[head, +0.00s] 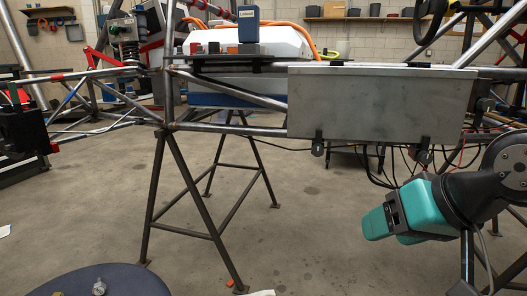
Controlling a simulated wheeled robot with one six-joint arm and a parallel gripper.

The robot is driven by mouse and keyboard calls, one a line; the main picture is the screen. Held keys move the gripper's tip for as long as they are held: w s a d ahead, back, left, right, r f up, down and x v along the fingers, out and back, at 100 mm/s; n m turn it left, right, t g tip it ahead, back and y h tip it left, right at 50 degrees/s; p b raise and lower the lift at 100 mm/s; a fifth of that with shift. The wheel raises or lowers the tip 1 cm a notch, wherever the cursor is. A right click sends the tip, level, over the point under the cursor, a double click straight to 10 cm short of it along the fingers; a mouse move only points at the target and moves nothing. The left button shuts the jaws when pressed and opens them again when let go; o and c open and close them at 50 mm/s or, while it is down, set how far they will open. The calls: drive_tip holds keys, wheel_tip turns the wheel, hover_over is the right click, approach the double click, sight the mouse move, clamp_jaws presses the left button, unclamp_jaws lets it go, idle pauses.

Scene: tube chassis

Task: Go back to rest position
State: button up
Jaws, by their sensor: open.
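My gripper (388,229) shows at the right of the head view, teal with a dark wrist behind it. It points left and slightly down, below the grey metal box (380,104) on the tube chassis (228,129). Its jaws are open, and I see nothing held between them. The gap between the fingers is mostly hidden by the near side of the gripper.
A steel trestle (192,204) stands under the chassis at centre left. Cables (385,164) hang beneath the box, near my gripper. A dark round surface (72,283) with small metal parts is at lower left. The concrete floor (310,235) left of my gripper is clear.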

drive_tip(key=s+a+r+n+g+p, duration=0.2)
drive_tip(key=s+r+n+g+p, duration=0.15)
drive_tip(key=s, duration=0.25)
drive_tip(key=s+a+r+n+g+p, duration=0.2)
drive_tip(key=s+r+n+g+p, duration=0.15)
drive_tip(key=s, duration=0.25)
wheel_tip(320, 180, up, 35)
drive_tip(key=p, duration=3.5)
drive_tip(key=shift+w+r+m+p, duration=0.15)
drive_tip(key=shift+w+m+p, duration=0.15)
drive_tip(key=shift+w+m, duration=0.1)
